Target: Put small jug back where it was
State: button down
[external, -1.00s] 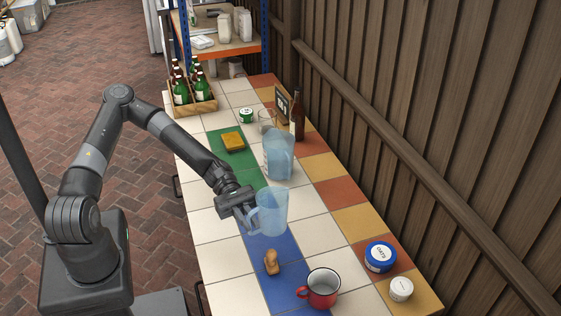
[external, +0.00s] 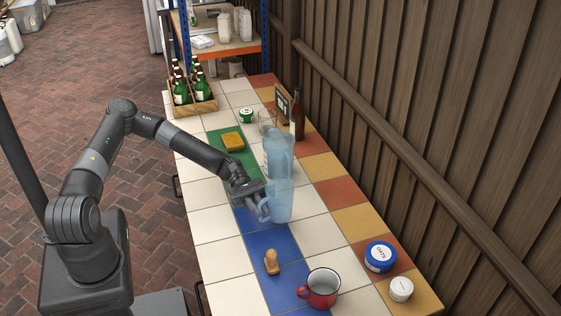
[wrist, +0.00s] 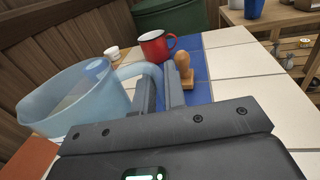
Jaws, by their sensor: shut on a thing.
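The small jug (external: 280,206) is translucent pale blue and upright, with its handle on the left. My gripper (external: 262,207) is shut on the handle. In the wrist view, the jug (wrist: 72,100) is at the left and its handle passes between my fingers (wrist: 160,88). The larger blue jug (external: 279,148) stands just behind the small one in the external view and is partly covered by it. I cannot tell whether the two jugs touch, or whether the small jug's base rests on the tiles.
A wooden-handled tool (external: 271,262), a red mug (external: 322,287), an oats tub (external: 380,257) and a white jar (external: 401,289) stand at the near end. A sponge (external: 232,141), a green tin (external: 246,116), a brown bottle (external: 298,116) and a bottle crate (external: 195,104) are farther back.

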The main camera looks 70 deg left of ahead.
jog(key=shift+f, duration=1.45)
jog(key=shift+f, duration=0.1)
jog(key=c, duration=1.5)
grip_release()
